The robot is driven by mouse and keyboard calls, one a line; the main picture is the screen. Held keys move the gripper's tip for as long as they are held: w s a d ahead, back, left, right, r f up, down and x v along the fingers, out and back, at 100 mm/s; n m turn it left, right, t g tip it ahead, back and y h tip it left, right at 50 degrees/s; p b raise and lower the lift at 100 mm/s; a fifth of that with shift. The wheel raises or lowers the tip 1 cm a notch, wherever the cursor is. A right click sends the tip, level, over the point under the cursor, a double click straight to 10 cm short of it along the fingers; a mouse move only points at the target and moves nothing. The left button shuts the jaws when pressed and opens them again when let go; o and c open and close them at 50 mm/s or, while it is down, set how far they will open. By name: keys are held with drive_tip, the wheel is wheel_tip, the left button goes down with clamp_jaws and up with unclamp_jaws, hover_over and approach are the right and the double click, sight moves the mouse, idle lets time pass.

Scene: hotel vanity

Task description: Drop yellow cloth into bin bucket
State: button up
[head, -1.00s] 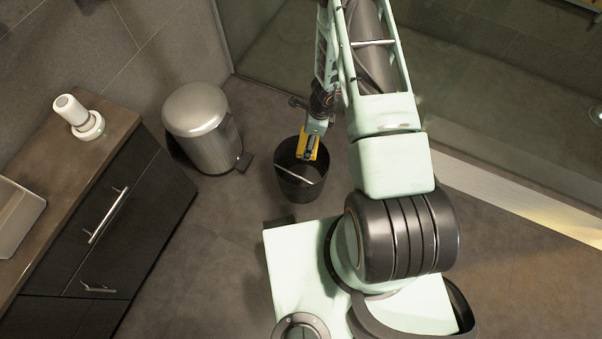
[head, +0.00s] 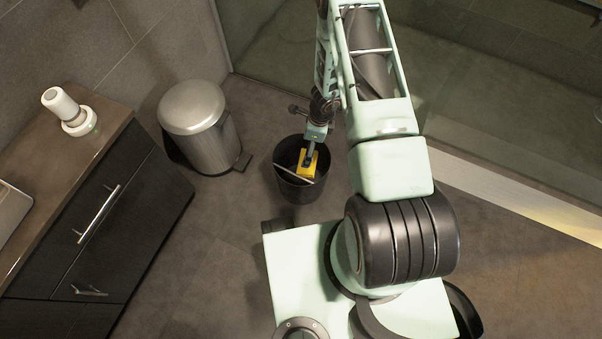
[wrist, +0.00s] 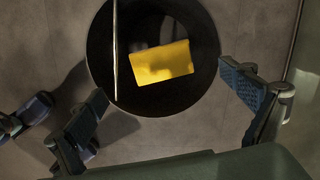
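The yellow cloth (head: 308,168) is a flat rectangle within the opening of the black bin bucket (head: 299,191). In the wrist view the cloth (wrist: 161,62) lies inside the round bucket (wrist: 104,70), apart from both fingers. I cannot tell whether it rests on the bottom. My gripper (head: 311,148) is above the bucket, pointing down. In the wrist view my gripper (wrist: 163,83) has its fingers spread wide, with nothing between the pads. A thin light bar (wrist: 116,45), seemingly the bucket's handle, crosses the bucket's left side.
A steel pedal bin (head: 200,130) stands left of the bucket. A dark vanity (head: 105,220) with a white dispenser (head: 65,108) on top is at the left. A glass shower screen (head: 270,60) is behind. Floor between vanity and bucket is clear.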

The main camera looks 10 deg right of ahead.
wheel_tip(320, 180, up, 12)
drive_tip(key=d, duration=0.1)
drive_tip(key=shift+s+d, duration=0.35)
idle(0.4)
idle(0.4)
